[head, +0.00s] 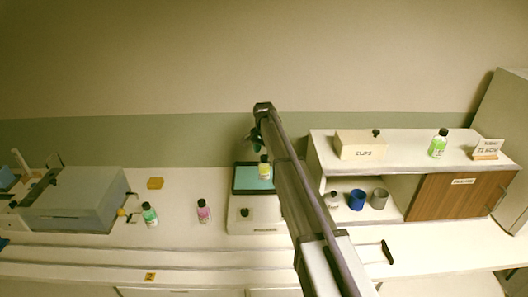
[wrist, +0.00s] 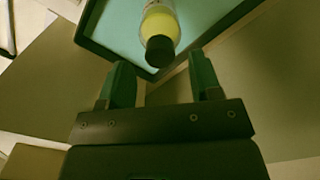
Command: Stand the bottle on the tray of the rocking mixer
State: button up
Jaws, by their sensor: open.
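A bottle with yellow content and a black cap (head: 264,170) stands on the teal tray of the rocking mixer. In the wrist view the bottle (wrist: 160,24) shows its dark cap towards me, over the teal mat. The tray (head: 239,178) has a dark rim, which also shows in the wrist view (wrist: 97,50). The mixer's white body (head: 254,219) with a black knob is in front of the tray. My gripper (wrist: 158,75) is open, its two green-dark fingers apart and empty, just short of the bottle cap. In the head view my gripper (head: 256,142) is above the tray.
A green bottle (head: 150,215) and a pink bottle (head: 203,211) stand on the bench to the left. A large grey machine (head: 75,200) is further left. On the right a white shelf holds a box (head: 361,145), a green bottle (head: 438,144) and cups (head: 357,199).

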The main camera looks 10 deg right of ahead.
notch_tip(320, 180, up, 9)
jog(key=p, duration=0.7)
